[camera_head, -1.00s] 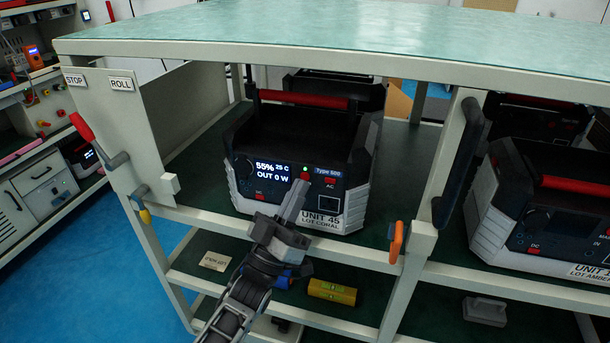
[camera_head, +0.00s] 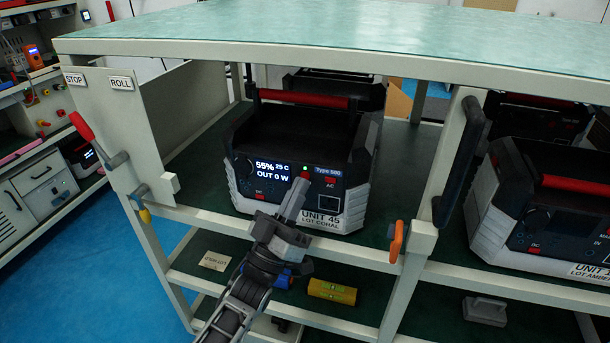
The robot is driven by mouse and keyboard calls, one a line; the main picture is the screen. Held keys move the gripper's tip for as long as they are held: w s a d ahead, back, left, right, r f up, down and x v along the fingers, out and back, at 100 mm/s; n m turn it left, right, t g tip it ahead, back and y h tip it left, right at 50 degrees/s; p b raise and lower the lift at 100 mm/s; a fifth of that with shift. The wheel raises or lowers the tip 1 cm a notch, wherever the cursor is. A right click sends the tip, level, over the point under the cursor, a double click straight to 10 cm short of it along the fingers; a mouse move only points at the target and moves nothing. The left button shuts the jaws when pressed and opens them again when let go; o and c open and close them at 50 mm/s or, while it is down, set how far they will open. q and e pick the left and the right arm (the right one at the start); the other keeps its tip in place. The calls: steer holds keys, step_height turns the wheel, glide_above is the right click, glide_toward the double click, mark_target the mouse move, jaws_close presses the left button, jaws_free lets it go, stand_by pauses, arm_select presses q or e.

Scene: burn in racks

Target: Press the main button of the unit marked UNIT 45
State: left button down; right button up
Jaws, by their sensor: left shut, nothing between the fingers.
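The unit marked UNIT 45 (camera_head: 345,196) is a black and grey power box with a red handle, on the rack's upper shelf. Its lit screen (camera_head: 269,172) reads 55%, 25 C, OUT 0 W. A small green light (camera_head: 305,168) glows right of the screen, with a red button (camera_head: 305,175) just under it. Red buttons marked DC (camera_head: 259,196) and AC (camera_head: 330,181) are also on the front. My left gripper (camera_head: 301,184) is shut and empty, its tip at the red button under the light. I cannot tell whether it touches. My right gripper is not in view.
A second unit (camera_head: 540,215) stands to the right beyond a rack post. The green rack top (camera_head: 350,35) overhangs the unit.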

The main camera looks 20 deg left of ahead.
arm_select(q)
steer(key=shift+w, duration=0.35)
steer(key=shift+w, duration=0.15)
stand_by(0.3)
steer(key=shift+s, duration=0.65)
steer(key=s+p, duration=0.3)
steer(key=s, duration=0.3)
stand_by(0.4)
steer(key=shift+a, duration=0.1)
stand_by(0.4)
